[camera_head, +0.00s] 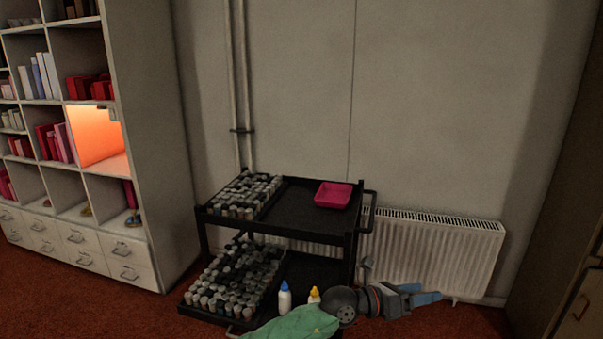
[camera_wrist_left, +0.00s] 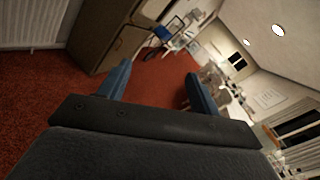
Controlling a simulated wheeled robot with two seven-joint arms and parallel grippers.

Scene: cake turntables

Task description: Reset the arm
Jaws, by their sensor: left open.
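My left arm (camera_head: 343,306) reaches in at the bottom of the head view, with a green covering on its nearer part. Its left gripper (camera_head: 428,294) points to the right, low in front of the white radiator. Its blue fingers also show in the left wrist view (camera_wrist_left: 160,80), spread apart with nothing between them, so the gripper is open. Beyond the fingers lie red carpet and distant furniture. My right arm and right gripper are in neither view.
A black two-tier cart (camera_head: 298,214) holds many small jars and a pink tray (camera_head: 333,195). Two bottles (camera_head: 285,298) stand near my forearm. A radiator (camera_head: 440,255) is behind the gripper. White shelves (camera_head: 155,130) stand left, a dark cabinet (camera_head: 570,230) right.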

